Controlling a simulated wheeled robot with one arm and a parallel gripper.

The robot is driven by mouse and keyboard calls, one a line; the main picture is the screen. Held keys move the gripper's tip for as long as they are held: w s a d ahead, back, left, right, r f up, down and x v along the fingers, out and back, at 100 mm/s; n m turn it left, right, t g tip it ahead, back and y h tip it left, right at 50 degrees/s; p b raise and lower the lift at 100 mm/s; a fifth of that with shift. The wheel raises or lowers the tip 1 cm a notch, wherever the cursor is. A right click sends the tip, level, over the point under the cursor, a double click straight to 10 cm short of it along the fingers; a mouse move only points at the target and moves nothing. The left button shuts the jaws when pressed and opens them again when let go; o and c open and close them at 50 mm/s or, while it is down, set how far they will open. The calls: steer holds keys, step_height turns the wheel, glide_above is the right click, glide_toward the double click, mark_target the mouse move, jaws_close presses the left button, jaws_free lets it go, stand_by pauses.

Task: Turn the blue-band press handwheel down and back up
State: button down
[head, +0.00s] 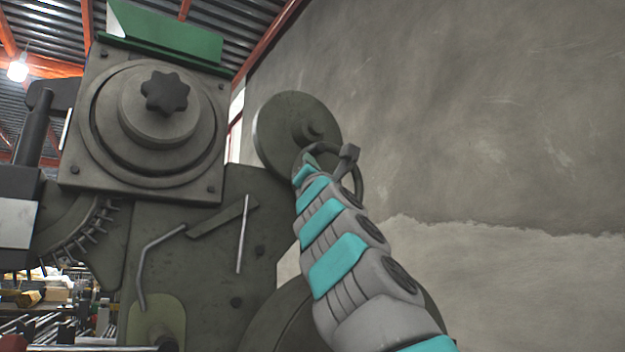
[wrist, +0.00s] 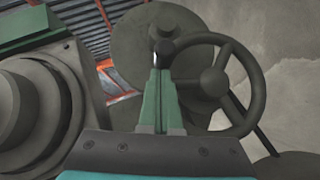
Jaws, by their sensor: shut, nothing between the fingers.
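A dark handwheel (wrist: 245,62) with a round hub and spokes is right of centre in the wrist view. In the head view the handwheel (head: 361,180) is partly hidden behind my arm. A short dark handle knob (wrist: 163,36) stands at the left of its rim. My gripper (wrist: 158,72) has its green fingers together and empty, with the tips just below the knob in the picture. I cannot tell whether they touch it. In the head view my gripper (head: 306,164) is small, left of the wheel. No blue band shows on the press (head: 200,265).
A big grey disc (head: 290,130) on the press stands behind the handwheel; it also fills the upper middle of the wrist view (wrist: 135,45). The press's round front plate with a star knob (head: 166,92) is to the left. A bare wall (head: 480,120) lies to the right, with free room before it.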

steer(key=shift+w+d+r+m+h+p, duration=0.1)
steer(key=shift+r+m+h+p, duration=0.2)
steer(key=shift+m+h, duration=0.25)
steer(key=shift+s+d+r+m+h+p, duration=0.1)
steer(key=shift+r+m+h+p, duration=0.25)
steer(key=shift+m, duration=0.3)
steer(key=shift+w+d+r+m+h+p, duration=0.15)
steer(key=shift+m+h+p, duration=0.1)
steer(key=shift+m+h, duration=0.3)
steer(key=shift+g, duration=0.3)
steer(key=shift+f, duration=0.1)
